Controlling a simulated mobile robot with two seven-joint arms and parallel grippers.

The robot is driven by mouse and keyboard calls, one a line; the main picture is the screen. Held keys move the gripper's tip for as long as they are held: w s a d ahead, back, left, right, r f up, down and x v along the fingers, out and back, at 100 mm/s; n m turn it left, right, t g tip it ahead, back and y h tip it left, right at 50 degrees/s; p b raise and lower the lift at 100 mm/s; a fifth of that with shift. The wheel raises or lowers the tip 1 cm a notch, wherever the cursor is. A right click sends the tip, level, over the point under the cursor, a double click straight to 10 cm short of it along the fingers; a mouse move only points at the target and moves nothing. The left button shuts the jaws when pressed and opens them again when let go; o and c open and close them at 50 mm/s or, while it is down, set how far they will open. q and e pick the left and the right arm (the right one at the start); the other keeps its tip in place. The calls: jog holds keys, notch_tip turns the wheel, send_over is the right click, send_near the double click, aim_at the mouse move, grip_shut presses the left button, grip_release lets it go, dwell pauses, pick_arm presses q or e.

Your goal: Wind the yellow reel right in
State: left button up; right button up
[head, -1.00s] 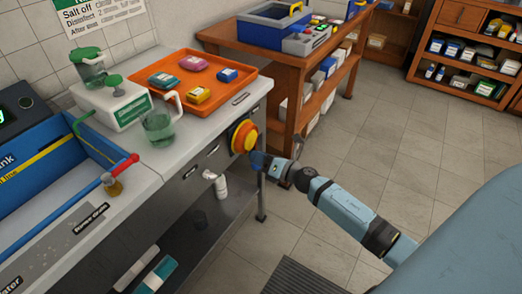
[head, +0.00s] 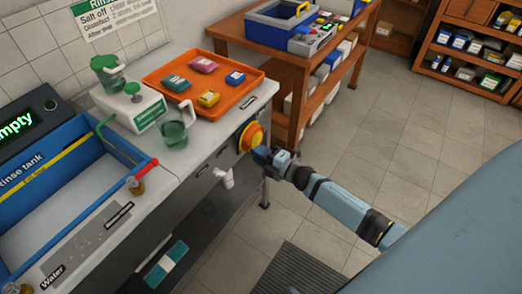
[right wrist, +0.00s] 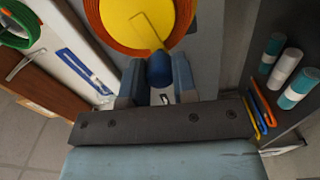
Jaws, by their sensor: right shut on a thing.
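The yellow reel (head: 247,138) with its orange rim is mounted on the bench's front face, near the right end. In the right wrist view the reel (right wrist: 120,18) fills the top, with a yellow crank arm running down its face to a dark blue knob (right wrist: 160,70). My right gripper (head: 264,156) is at the lower right of the reel. In the right wrist view its fingers (right wrist: 157,82) are shut on the knob, one on each side. My left gripper is not in view.
The bench holds an orange tray (head: 163,84) of small packs, a green-topped dispenser (head: 130,105), a glass jug (head: 173,133) and a blue rinse tank (head: 50,172). The floor to the right is open.

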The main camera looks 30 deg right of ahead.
jog(key=shift+r+m+p, duration=0.45)
jog(key=shift+m+p, duration=0.3)
jog(key=shift+m, duration=0.55)
jog(key=o, duration=0.9)
